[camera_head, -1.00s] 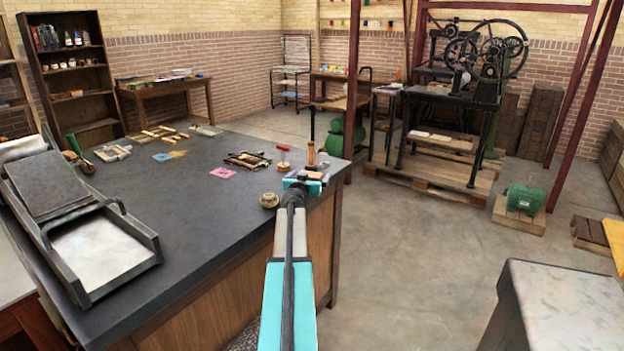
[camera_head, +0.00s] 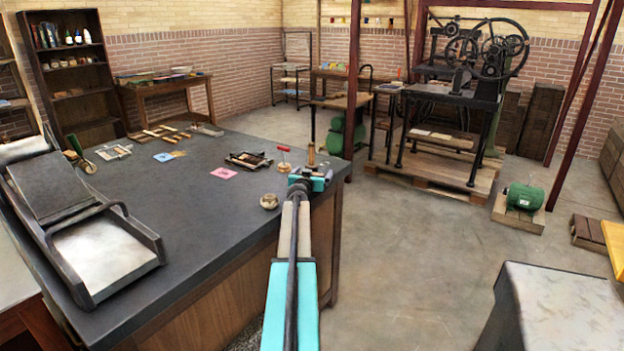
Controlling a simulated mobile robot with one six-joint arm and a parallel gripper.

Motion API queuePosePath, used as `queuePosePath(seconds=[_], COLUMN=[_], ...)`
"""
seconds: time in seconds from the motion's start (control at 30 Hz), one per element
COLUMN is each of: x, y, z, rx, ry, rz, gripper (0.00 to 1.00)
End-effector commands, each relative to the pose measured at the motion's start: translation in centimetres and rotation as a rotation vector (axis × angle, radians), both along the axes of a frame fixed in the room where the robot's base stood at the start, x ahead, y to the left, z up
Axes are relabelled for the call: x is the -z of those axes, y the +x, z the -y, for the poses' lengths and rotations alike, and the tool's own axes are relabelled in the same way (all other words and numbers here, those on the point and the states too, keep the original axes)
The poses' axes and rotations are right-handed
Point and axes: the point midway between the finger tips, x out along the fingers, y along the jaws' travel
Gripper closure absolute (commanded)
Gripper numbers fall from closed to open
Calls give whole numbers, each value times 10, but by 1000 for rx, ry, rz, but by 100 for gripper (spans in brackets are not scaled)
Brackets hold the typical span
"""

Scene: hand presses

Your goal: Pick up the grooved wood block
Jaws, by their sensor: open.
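My gripper (camera_head: 309,176) is at the far end of my outstretched arm, low over the right far corner of the dark worktable (camera_head: 205,240). Its jaws are open, but the fingers are small and partly hidden by my wrist. A small brown piece, which may be the grooved wood block, shows only in part at the gripper. I cannot tell whether it lies between the fingers. An upright tool with a wooden handle (camera_head: 311,155) stands just beyond the gripper.
A red-handled tool (camera_head: 284,158), a round brass-coloured piece (camera_head: 269,201), a pink card (camera_head: 223,173) and a dark frame with pieces (camera_head: 249,160) lie left of the gripper. A large press bed (camera_head: 100,255) fills the table's left side. Open floor lies to the right.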

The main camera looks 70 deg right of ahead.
Motion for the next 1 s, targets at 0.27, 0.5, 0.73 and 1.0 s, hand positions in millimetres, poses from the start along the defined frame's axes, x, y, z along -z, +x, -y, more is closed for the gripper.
queuePosePath(seconds=[0.27,0.5,0.73,1.0], x=[0,0,0,-1], y=[0,-1,-1,-1], z=[0,0,0,0], rx=[0,1,1,1], ry=[0,0,0,0], rz=[0,0,0,0], gripper=[5,14,52,63])
